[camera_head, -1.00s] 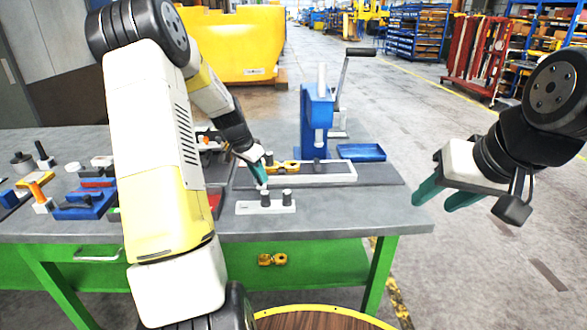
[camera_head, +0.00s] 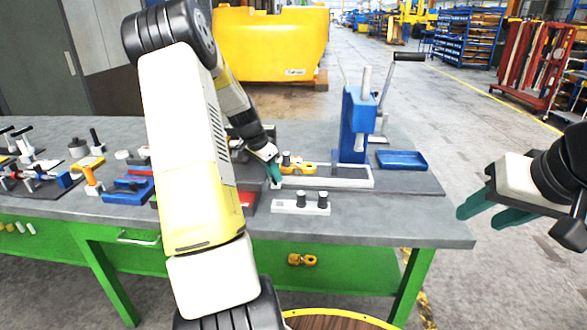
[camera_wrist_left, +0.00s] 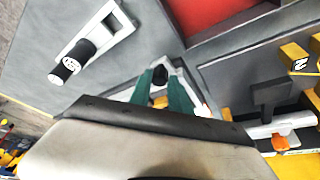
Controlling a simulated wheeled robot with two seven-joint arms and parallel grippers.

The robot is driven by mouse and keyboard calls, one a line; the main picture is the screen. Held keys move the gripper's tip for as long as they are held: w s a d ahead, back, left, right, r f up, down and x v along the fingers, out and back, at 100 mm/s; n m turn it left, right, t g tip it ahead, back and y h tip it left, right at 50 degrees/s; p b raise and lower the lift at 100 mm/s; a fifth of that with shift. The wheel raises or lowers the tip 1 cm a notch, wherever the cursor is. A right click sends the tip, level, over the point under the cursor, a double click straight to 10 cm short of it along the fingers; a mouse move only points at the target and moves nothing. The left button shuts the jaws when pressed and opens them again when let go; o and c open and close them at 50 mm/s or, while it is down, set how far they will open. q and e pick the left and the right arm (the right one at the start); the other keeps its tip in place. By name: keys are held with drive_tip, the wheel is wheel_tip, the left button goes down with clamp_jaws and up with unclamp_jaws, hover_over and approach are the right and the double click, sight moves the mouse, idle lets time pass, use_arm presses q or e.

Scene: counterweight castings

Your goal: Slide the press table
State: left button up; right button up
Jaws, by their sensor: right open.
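The blue arbor press (camera_head: 357,122) stands on the grey bench. Its press table, a long pale frame (camera_head: 345,183), lies in front of the press and reaches out to its left. A yellow casting (camera_head: 303,168) sits on the table's left part. My left gripper (camera_head: 275,174) is at the table's left end. In the left wrist view its teal fingertips (camera_wrist_left: 161,80) close on either side of a black knob (camera_wrist_left: 160,74) on a pale mount. My right gripper (camera_head: 487,212) is open and empty, in the air beyond the bench's right end.
A pale plate with two black-topped posts (camera_head: 282,206) lies in front of the table, close to my left gripper. A blue tray (camera_head: 402,160) is right of the press. Tools and blocks crowd the bench's left side.

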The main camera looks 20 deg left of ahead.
use_arm(q)
drive_tip(key=o, duration=0.3)
drive_tip(key=shift+a, duration=0.25)
drive_tip(key=shift+o, duration=0.2)
drive_tip(key=v, duration=0.7)
drive_tip(key=shift+s+r, duration=0.2)
drive_tip(key=shift+r, duration=0.15)
